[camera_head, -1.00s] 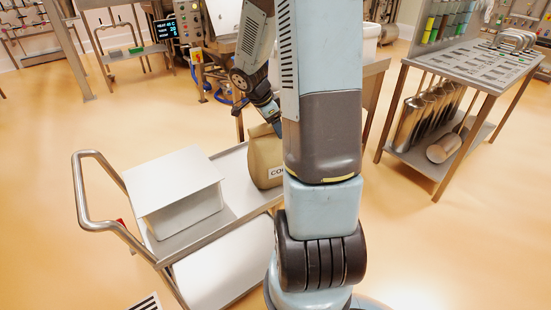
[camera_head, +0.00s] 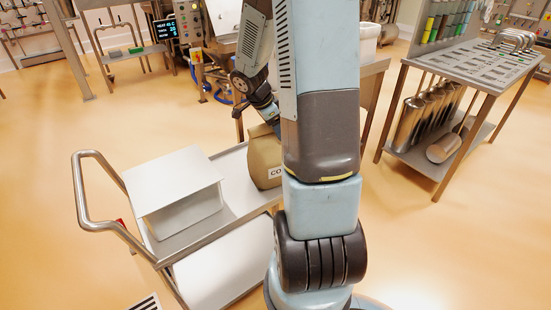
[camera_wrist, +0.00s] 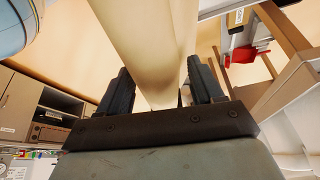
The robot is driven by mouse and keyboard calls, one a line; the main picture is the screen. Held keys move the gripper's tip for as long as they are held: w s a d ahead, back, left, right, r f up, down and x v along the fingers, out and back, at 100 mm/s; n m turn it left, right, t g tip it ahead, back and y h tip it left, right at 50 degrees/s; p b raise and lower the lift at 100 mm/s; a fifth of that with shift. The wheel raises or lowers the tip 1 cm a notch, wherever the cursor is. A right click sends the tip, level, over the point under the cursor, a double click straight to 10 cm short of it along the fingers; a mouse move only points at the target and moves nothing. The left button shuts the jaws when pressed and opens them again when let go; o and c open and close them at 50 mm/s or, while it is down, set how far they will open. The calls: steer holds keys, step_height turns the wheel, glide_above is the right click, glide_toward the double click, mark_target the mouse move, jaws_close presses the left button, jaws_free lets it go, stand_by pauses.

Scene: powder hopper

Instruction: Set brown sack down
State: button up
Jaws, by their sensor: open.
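The brown sack (camera_head: 265,158) stands upright on the top shelf of the steel cart (camera_head: 232,183), at its right end, with a white label partly showing on its front. My arm hides its right side in the head view. In the wrist view the sack (camera_wrist: 150,45) rises between the two fingers of my gripper (camera_wrist: 158,92). The fingers are open, one on each side of the sack; I cannot tell whether either touches it. The head view hides the fingertips behind my arm.
A white lidded box (camera_head: 180,195) sits on the cart beside the sack, near the cart's handle (camera_head: 85,190). A slotted steel table (camera_head: 470,65) with metal cylinders below stands at the right. A bench stands behind the cart. The floor at left is clear.

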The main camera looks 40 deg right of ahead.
steer(key=shift+c, duration=0.3)
jaws_close()
stand_by(0.3)
stand_by(0.3)
